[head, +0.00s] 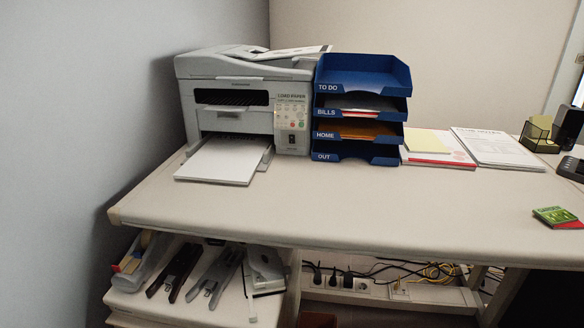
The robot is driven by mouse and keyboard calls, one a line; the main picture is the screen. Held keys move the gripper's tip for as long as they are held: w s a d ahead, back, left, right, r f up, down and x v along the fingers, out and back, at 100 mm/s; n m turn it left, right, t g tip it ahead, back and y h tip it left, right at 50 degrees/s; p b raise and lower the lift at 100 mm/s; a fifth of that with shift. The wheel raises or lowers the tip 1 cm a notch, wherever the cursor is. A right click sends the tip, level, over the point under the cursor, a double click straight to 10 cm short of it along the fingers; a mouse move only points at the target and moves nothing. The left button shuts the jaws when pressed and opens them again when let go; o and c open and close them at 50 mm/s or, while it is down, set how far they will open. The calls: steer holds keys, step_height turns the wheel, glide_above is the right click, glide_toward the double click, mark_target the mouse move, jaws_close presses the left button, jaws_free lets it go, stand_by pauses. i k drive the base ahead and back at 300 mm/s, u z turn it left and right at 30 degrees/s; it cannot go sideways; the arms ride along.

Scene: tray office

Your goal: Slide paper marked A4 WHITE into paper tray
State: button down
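A grey printer (237,72) stands at the back left of the desk in the head view. Its paper tray (265,160) juts out at the front, and a white paper stack (220,161) lies on it. To the right of the blue organiser lie two flat white paper packs with red markings, a left pack (455,150) and a right pack (496,147). The print on them is too small to read, so I cannot tell which is marked A4 WHITE. My gripper is not in view.
A blue letter organiser (362,62) labelled TO DO, BILLS, HOME and OUT stands beside the printer. A yellow pad (425,141) lies on the left pack. A green-and-red packet (556,216) lies at the right. The front middle of the desk (340,205) is clear.

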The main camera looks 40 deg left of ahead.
mark_target(231, 159)
steer(key=z, duration=0.15)
steer(key=i, duration=0.9)
steer(key=u, duration=1.55)
